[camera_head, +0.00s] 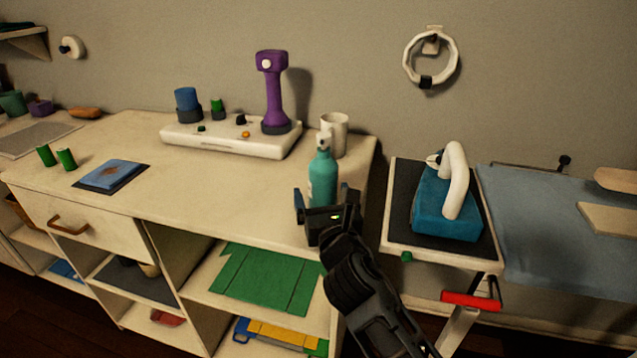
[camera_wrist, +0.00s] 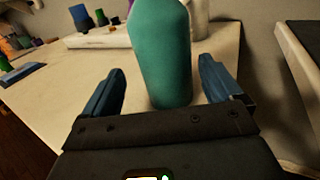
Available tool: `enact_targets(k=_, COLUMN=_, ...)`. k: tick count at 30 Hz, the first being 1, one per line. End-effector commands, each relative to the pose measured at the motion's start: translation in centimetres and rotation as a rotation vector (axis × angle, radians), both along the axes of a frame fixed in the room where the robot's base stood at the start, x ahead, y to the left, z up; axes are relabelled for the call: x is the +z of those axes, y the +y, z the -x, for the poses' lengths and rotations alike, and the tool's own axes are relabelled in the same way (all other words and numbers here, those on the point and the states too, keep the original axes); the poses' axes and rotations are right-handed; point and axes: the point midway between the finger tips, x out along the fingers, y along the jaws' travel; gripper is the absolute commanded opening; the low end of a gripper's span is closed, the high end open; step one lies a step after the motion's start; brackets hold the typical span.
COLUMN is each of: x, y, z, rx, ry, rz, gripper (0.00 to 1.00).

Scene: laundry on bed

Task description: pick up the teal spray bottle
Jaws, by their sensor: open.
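The teal spray bottle (camera_head: 323,181) stands upright near the right end of the wooden cabinet top, with a white nozzle on top. In the wrist view the bottle (camera_wrist: 163,55) rises between and just beyond my two fingers; its top is cut off by the frame. My gripper (camera_head: 328,200) is open in front of the bottle, at the cabinet's front edge. In the wrist view its blue-grey fingers (camera_wrist: 165,90) lie to either side of the bottle, with a gap visible on each side. The gripper hides the bottle's base in the head view.
A white cup (camera_head: 335,134) stands close behind the bottle. A white base (camera_head: 225,143) with a purple handheld device (camera_head: 273,90) is at the back left. A small stand (camera_head: 396,225) with a blue-and-white iron (camera_head: 447,205) is to the right. The middle of the cabinet top (camera_head: 210,195) is clear.

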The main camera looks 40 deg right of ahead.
Motion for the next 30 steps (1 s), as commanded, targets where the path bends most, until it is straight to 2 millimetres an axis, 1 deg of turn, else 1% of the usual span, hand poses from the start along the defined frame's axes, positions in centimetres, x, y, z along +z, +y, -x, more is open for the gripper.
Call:
enact_targets(k=5, x=0.9, y=-1.8, z=-1.8, rx=-0.002, ry=-0.002, rz=0.000, gripper=0.92)
enact_targets(k=9, x=0.7, y=-2.6, z=-3.3, rx=0.000, ry=-0.002, rz=0.001, gripper=0.92)
enact_targets(k=13, x=0.7, y=-2.9, z=-3.8, rx=0.000, ry=-0.001, rz=0.000, gripper=0.92)
enact_targets(k=19, x=0.6, y=-2.9, z=-3.8, rx=0.000, ry=-0.001, rz=0.000, gripper=0.92)
enact_targets(k=30, x=0.6, y=-2.8, z=-3.8, rx=0.000, ry=0.000, rz=0.000, gripper=0.57)
